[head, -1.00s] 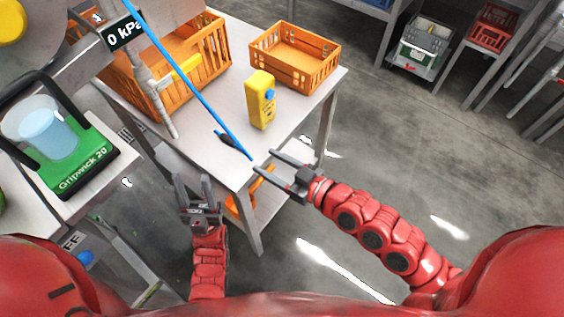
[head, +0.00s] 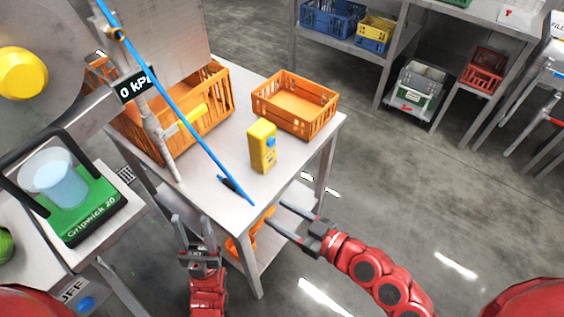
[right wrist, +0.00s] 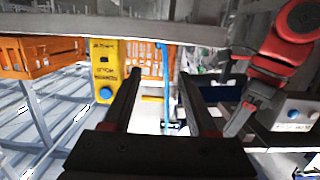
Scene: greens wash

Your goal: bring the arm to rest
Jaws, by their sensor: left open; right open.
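My right gripper (head: 296,220) is open and empty, in the air off the front right edge of the steel table (head: 212,146). Its two fingers also show apart in the right wrist view (right wrist: 160,88), with nothing between them. My left gripper (head: 195,228) is open and empty, in the air in front of the table's near left side, fingers pointing up the picture. Part of my left arm shows at the right of the right wrist view (right wrist: 278,62). Neither gripper touches anything that I can see.
On the table stand a yellow device (head: 262,147) with a blue button, an orange crate (head: 290,102) and a larger orange crate (head: 214,92). A blue rod (head: 178,108) slants across. A green unit (head: 84,208) stands left. Open floor (head: 440,200) lies right.

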